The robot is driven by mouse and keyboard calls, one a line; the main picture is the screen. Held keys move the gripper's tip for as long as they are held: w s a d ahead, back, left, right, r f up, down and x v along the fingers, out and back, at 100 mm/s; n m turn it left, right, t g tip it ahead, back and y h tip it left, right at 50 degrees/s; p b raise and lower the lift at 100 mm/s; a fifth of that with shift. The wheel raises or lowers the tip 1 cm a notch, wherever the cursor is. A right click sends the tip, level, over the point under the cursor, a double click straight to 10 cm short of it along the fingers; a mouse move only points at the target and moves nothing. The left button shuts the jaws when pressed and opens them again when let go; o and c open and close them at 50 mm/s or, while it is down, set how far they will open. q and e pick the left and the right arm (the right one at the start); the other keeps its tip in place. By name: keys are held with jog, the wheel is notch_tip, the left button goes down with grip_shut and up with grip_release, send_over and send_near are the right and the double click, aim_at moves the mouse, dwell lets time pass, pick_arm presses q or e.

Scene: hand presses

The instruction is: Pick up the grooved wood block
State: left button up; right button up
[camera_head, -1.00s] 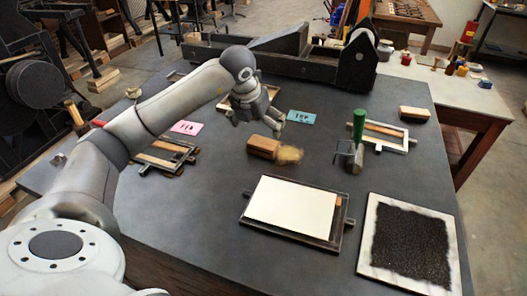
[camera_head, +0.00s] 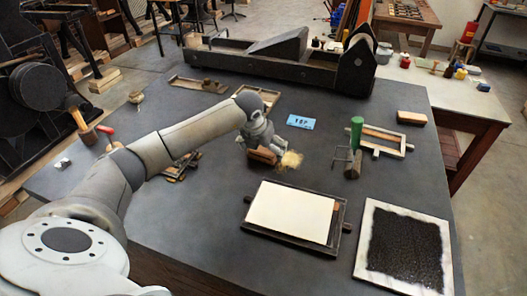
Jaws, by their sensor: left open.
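A brown wood block (camera_head: 262,156) lies on the dark table in the middle of the view, with a tan, fuzzy tuft (camera_head: 291,160) at its right end. Another wood block (camera_head: 411,118) lies near the table's right back edge. Grooves cannot be made out on either block at this size. My left gripper (camera_head: 266,149) is open, low over the middle block, and partly covers it. Whether its fingers touch the block cannot be told. My right gripper is not in view.
A frame with a white sheet (camera_head: 290,212) lies in front of the gripper. A green-handled tool (camera_head: 356,133) stands to the right, near a wooden frame (camera_head: 397,139). A blue card (camera_head: 301,121) lies behind. A black inked slab (camera_head: 407,252) is at front right.

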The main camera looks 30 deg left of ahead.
pick_arm(q)
jog(key=c, duration=0.9)
jog(key=shift+r, duration=0.1)
